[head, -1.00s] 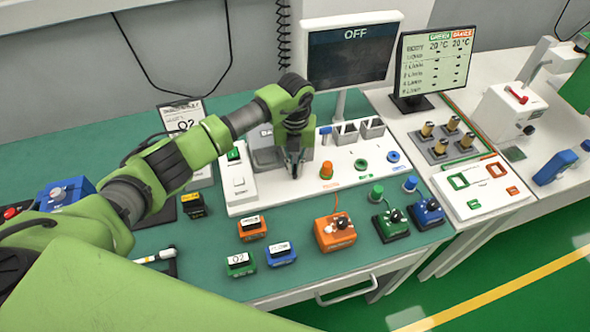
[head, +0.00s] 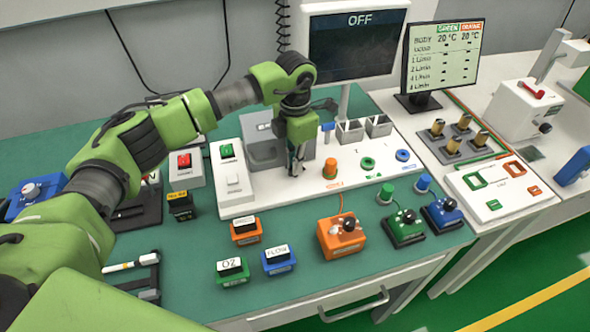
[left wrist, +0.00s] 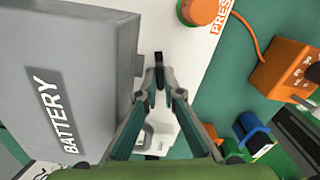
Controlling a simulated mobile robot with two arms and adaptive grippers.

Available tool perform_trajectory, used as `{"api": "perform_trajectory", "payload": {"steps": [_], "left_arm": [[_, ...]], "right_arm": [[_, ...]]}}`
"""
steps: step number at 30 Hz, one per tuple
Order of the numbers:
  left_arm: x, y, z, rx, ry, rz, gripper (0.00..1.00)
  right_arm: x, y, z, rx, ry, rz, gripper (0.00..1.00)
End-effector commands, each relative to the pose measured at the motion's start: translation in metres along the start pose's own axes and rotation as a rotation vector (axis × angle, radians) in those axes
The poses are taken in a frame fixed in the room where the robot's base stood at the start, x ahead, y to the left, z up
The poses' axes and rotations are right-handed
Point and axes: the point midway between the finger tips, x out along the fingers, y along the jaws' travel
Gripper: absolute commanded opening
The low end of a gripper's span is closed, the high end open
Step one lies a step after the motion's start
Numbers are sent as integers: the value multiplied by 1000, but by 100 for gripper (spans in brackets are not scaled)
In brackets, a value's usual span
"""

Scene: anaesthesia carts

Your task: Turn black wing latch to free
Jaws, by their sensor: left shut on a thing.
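The black wing latch (left wrist: 159,70) shows in the left wrist view as a small dark upright piece on the white panel, beside the grey box marked BATTERY (left wrist: 85,75). My left gripper (left wrist: 160,88) is shut on the latch, its two fingers closing in from either side. In the head view my left gripper (head: 296,164) points down at the front of the grey battery box (head: 262,140). There the latch is hidden by the fingers, and its exact angle cannot be told. My right gripper is not in view.
A white switch box (head: 233,180) is to the left. Orange (head: 340,236), green and blue devices stand in front.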

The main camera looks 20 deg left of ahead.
Motion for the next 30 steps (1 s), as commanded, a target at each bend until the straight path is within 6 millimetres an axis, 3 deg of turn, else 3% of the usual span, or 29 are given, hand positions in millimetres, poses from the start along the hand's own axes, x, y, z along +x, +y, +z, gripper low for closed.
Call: {"api": "perform_trajectory", "payload": {"steps": [3, 12, 30], "left_arm": [[3, 1, 1, 83, -3, 2, 0], [0, 1, 1, 233, -3, 2, 0], [-2, 1, 1, 284, -3, 2, 0]], "right_arm": [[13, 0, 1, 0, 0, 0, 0], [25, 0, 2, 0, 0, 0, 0], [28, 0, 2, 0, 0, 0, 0]]}}
